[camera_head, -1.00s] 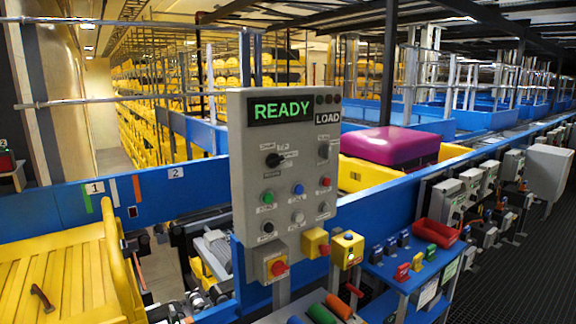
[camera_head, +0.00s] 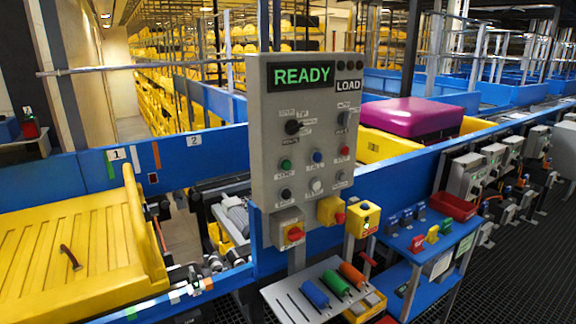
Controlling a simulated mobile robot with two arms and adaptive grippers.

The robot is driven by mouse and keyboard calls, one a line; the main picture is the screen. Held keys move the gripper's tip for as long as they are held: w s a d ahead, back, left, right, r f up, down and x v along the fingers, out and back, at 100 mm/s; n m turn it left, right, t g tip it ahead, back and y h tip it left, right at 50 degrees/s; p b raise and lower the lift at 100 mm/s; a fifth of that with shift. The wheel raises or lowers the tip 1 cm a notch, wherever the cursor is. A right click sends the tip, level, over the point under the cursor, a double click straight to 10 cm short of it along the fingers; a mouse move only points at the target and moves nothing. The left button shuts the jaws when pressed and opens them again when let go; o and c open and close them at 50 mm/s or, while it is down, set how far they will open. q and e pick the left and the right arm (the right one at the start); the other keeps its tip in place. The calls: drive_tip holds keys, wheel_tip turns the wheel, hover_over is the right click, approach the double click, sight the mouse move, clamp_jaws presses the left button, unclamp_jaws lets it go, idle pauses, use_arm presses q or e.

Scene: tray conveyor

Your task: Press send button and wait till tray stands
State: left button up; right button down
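A grey control panel (camera_head: 268,170) stands upright in the middle of the view. Its display (camera_head: 301,74) reads READY in green, with a LOAD label (camera_head: 349,86) beside it. Below are a black selector (camera_head: 293,127), a green button (camera_head: 286,164), a blue button (camera_head: 318,156), a red button (camera_head: 344,151), a black button (camera_head: 286,194) and a white button (camera_head: 316,185). Their labels are too small to read, so I cannot tell which is send. A yellow tray (camera_head: 75,240) lies at the left, with a small brown curved item (camera_head: 70,257) on it. Neither gripper shows.
A magenta suitcase (camera_head: 411,117) sits in a yellow tray (camera_head: 386,149) behind the panel. Red-knobbed boxes (camera_head: 288,228) hang under the panel. A shelf with coloured rollers (camera_head: 338,283) and a blue stand with a red bin (camera_head: 453,206) are in front. Dark grating floor (camera_head: 505,262) is clear at right.

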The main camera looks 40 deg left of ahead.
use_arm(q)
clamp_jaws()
